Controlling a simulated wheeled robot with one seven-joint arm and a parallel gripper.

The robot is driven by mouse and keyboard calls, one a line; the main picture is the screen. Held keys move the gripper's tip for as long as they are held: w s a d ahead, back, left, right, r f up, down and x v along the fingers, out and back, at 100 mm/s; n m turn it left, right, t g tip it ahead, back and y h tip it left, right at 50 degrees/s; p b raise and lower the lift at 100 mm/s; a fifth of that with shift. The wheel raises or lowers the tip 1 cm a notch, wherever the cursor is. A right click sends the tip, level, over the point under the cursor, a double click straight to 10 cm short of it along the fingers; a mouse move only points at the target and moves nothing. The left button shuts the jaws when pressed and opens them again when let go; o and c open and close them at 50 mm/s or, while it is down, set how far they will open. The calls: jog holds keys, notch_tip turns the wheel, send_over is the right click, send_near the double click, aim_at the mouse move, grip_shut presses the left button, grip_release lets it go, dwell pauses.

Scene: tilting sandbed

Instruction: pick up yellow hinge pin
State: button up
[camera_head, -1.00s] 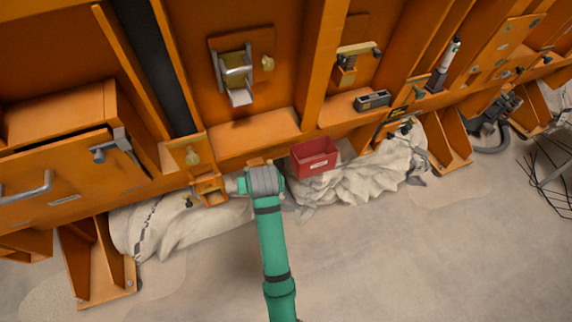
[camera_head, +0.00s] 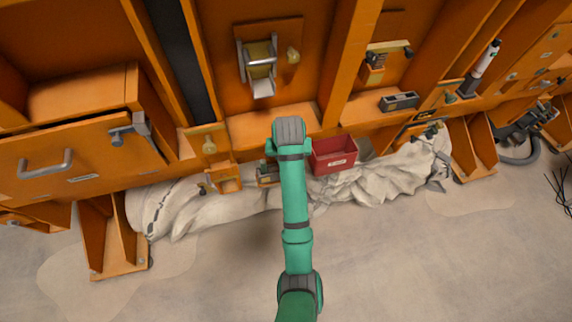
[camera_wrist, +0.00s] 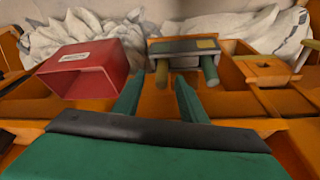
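A yellow-olive pin (camera_wrist: 162,73), which looks like the hinge pin, sticks out of a grey block (camera_wrist: 180,45) in the wrist view. A dark green pin (camera_wrist: 210,71) sits beside it on the right in the same block. My gripper (camera_wrist: 157,80) has its two green fingers apart with nothing held between them. The yellow pin appears between the fingertips in the picture; I cannot tell the distance. In the head view the grey block (camera_head: 267,172) is small and partly hidden by my arm. My gripper is hidden there behind my wrist.
A red bin (camera_head: 335,154) stands right of the block in the head view; it is left in the wrist view (camera_wrist: 88,68). An orange bracket (camera_head: 225,178) is left of the block. Crumpled pale cloth (camera_head: 385,180) lies below. Orange panels rise behind. The floor in front is clear.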

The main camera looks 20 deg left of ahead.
jog(key=shift+a+x, duration=0.15)
jog(key=shift+x, duration=1.1)
jog(key=shift+a+x, duration=0.15)
jog(key=shift+x, duration=1.15)
grip_shut()
